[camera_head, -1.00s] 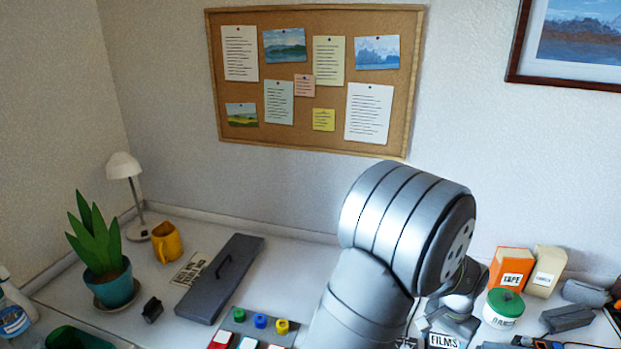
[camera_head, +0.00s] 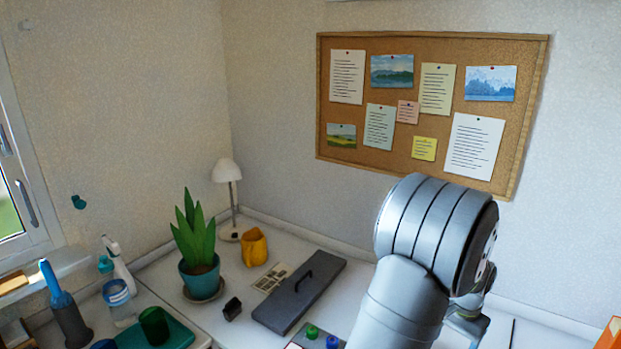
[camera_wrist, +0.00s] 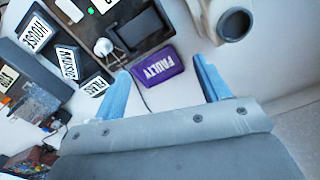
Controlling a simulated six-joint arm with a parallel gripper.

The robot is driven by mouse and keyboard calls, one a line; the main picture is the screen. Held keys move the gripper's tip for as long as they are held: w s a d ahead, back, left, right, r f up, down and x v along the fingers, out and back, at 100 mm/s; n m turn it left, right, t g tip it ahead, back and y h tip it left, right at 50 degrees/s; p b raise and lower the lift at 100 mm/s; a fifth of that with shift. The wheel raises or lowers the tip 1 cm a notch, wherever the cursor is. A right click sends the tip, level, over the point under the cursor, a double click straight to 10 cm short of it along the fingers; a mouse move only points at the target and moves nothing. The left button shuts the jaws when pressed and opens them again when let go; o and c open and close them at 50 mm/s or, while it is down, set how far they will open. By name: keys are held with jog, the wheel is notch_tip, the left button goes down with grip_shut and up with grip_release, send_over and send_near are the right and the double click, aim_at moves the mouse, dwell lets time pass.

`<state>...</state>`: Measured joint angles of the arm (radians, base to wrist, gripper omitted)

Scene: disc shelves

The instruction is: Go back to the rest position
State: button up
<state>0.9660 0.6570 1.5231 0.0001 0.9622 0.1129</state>
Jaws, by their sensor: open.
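My gripper (camera_wrist: 165,85) shows in the wrist view with its two blue fingers spread apart, open and empty. A purple box labelled FAULTY (camera_wrist: 158,66) lies beyond and between the fingertips, apart from them as far as I can tell. In the head view my grey arm stands at the right, and the gripper's fingers are hidden there.
In the wrist view, boxes labelled MOUSE (camera_wrist: 35,35) and FILMS (camera_wrist: 95,85) lie at the left. In the head view, a potted plant (camera_head: 196,238), yellow mug (camera_head: 254,247), lamp (camera_head: 227,171) and dark lid with a handle (camera_head: 300,292) stand on the desk.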

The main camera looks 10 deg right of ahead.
jog(key=w+a+r+n, duration=0.2)
jog(key=w+a+n, duration=0.1)
jog(key=w+a, duration=0.9)
jog(key=shift+w+a, duration=0.25)
jog(key=shift+w, duration=0.7)
jog(key=s+d+f+m, duration=0.2)
jog(key=s+d+m, duration=0.1)
jog(key=s+d, duration=1)
jog(key=s, duration=0.2)
jog(key=shift+s+d, duration=0.3)
jog(key=shift+s, duration=0.1)
jog(key=shift+f, duration=0.1)
